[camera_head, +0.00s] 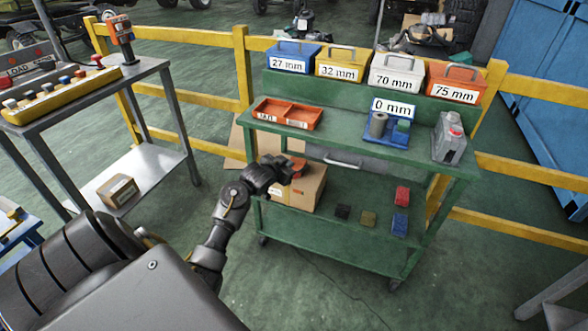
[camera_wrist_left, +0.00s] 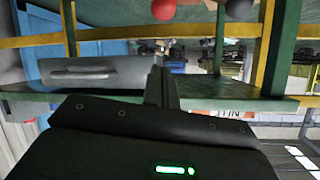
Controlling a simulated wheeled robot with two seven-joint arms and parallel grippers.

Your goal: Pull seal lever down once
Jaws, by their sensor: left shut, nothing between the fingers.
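My left gripper (camera_head: 286,170) is in front of the left part of the green cart, below its top shelf and near the cardboard box. Its fingers (camera_wrist_left: 161,86) are shut with nothing between them. A red ball (camera_wrist_left: 163,9) and a dark ball (camera_wrist_left: 239,9) show at the top edge of the left wrist view, apart from the fingers. I cannot tell whether either ball is a knob of the seal lever; no labelled seal lever is readable. A small orange-red part (camera_head: 298,166) shows just behind the gripper in the head view. My right gripper is not in view.
The green cart (camera_head: 350,235) carries a cardboard box (camera_head: 304,194) and small coloured blocks below. Its top holds an orange tray (camera_head: 288,113), a grey canister (camera_head: 449,140) and labelled cases. A drawer handle (camera_head: 343,163) faces me. A control-panel table (camera_head: 80,85) stands left.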

